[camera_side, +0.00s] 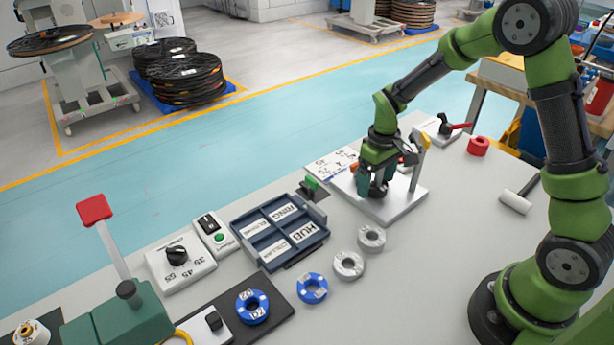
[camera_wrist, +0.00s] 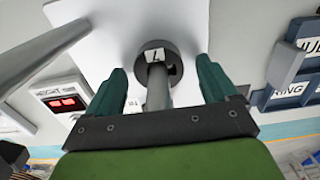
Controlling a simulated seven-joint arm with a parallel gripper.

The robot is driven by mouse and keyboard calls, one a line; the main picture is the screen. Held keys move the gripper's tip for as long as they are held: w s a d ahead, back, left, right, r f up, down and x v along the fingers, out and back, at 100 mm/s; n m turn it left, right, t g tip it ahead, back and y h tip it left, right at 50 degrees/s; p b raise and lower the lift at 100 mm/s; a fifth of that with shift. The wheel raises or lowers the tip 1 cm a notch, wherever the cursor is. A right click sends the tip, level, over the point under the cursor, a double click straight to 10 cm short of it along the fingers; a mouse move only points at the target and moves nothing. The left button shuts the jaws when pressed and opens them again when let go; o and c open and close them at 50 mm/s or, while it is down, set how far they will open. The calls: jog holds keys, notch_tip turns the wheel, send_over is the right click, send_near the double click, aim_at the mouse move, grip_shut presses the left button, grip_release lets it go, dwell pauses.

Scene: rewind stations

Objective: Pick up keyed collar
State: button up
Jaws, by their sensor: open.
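A dark grey round collar (camera_wrist: 172,72) with a white label marked "7" sits around a grey upright post (camera_wrist: 157,95) on a pale plate, in the wrist view. My gripper (camera_wrist: 158,85) is open, with one green finger on each side of the collar and post and visible gaps to both. In the side view my gripper (camera_side: 376,184) points down low over the pale metal plate (camera_side: 397,209), and its fingers largely hide the collar. Two light grey notched rings (camera_side: 371,238) (camera_side: 349,265) lie on the table in front of the plate.
A blue-grey sorting tray (camera_side: 263,254) with labelled compartments stands left of the plate. Blue rings (camera_side: 312,288) (camera_side: 252,307) lie nearer the front. An upright post with a yellow top (camera_side: 422,150) stands close beside my gripper.

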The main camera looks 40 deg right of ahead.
jog(key=c, duration=1.1)
jog(key=shift+c, duration=0.5)
jog(key=shift+r, duration=0.15)
